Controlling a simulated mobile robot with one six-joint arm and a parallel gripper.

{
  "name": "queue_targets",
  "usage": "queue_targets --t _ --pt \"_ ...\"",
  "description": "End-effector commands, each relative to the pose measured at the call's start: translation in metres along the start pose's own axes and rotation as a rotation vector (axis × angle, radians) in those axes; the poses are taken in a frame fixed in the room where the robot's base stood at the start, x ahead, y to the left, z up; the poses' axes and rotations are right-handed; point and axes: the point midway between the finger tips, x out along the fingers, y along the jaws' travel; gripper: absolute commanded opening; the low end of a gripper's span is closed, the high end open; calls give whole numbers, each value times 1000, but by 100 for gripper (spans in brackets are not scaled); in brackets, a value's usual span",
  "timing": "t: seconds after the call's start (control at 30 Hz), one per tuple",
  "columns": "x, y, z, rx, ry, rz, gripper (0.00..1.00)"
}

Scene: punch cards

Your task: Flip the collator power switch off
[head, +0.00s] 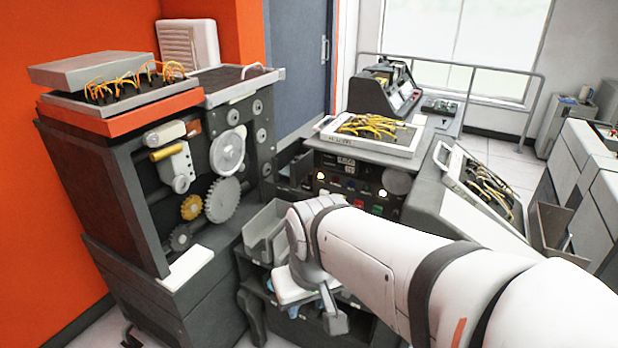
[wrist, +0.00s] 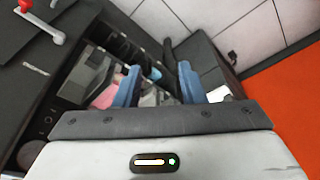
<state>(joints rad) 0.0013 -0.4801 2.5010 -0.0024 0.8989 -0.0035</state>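A dark machine front with a control panel (head: 345,180) stands at the middle in the head view, with lit lamps and red and green buttons. A small red-tipped lever (wrist: 24,6) on a white mount shows at the top left of the wrist view. I cannot tell which part is the collator power switch. My gripper (wrist: 158,85) has its two blue fingers wide apart, with nothing held between them. It points down at dark compartments, apart from the lever. In the head view my arm hides part of the area below the panel.
A machine with exposed gears (head: 222,200) stands at the left. A grey bin (head: 265,235) is beside my wrist. Pink and grey items (wrist: 105,97) lie in the compartments below my fingers. Tiled floor shows behind.

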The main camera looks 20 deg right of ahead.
Motion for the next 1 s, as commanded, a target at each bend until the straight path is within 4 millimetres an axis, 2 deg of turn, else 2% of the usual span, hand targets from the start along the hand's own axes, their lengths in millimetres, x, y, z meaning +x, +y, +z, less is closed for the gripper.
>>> queue_targets --t 0.27,0.37,0.47,0.67,0.87,1.0 --pt "0 1 -1 -2 -6 6 36" --pt "2 10 -6 -16 -35 43 36" --pt "6 37 -17 -41 -100 125 36" --pt "21 99 -55 -161 -280 370 36" --pt "42 164 -103 -311 -437 621 36" --pt "63 205 -140 -435 -523 788 36"
